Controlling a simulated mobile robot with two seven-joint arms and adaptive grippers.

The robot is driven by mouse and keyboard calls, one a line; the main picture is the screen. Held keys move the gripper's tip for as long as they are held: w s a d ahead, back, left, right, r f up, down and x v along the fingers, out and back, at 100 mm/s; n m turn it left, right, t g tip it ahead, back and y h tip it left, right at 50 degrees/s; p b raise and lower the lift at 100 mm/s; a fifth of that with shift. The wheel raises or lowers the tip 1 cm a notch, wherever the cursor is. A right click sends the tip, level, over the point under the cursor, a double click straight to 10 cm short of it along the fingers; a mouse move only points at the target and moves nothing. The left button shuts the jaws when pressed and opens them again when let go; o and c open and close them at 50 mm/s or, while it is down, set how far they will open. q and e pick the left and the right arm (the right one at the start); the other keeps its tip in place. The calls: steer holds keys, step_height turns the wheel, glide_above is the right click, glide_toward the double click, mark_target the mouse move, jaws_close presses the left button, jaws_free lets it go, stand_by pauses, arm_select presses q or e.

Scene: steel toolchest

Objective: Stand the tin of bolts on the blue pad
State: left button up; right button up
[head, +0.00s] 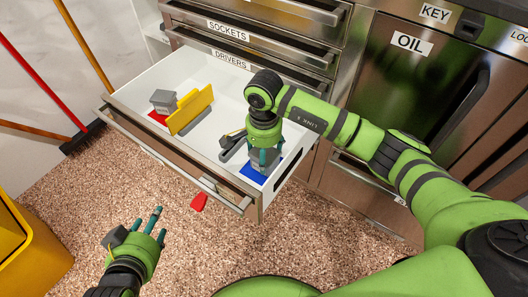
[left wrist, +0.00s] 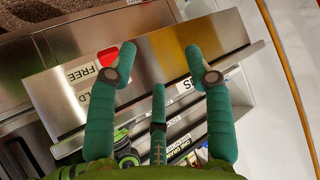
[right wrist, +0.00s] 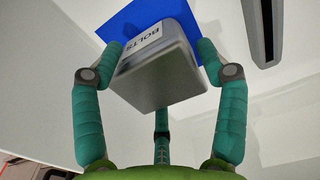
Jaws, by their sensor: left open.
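The tin of bolts (right wrist: 158,62) is a grey box with a white BOLTS label, between the fingers of my right gripper (right wrist: 160,50). The fingers lie close against its two sides and look shut on it. In the head view the right gripper (head: 264,158) points down into the open drawer, and its fingers partly hide the tin. The blue pad (head: 248,175) lies under the tin at the drawer's right end; it also shows in the right wrist view (right wrist: 135,22). I cannot tell whether the tin touches the pad. My left gripper (head: 150,225) is open and empty, outside the drawer.
The white drawer (head: 130,95) also holds a grey box (head: 163,101) on a red pad (head: 156,117), a yellow upright plate (head: 190,109) and a dark tool (head: 231,146) beside my right gripper.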

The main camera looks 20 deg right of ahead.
stand_by(0.4)
steer(key=shift+r, duration=0.1)
step_height(320, 180, up, 8)
steer(key=shift+f+p, duration=0.15)
steer(key=shift+p, duration=0.9)
arm_select(q)
steer(key=s+a+f+g+y, duration=0.1)
steer(key=s+a+f+g, duration=0.3)
steer(key=s+f+g, duration=0.3)
steer(key=s+f, duration=0.1)
steer(key=s, duration=0.2)
steer(key=shift+a+n+y+p, duration=0.2)
steer(key=shift+n+y+p, duration=0.15)
steer(key=shift+n+y, duration=0.05)
arm_select(e)
step_height(320, 180, up, 4)
steer(key=shift+r, duration=0.25)
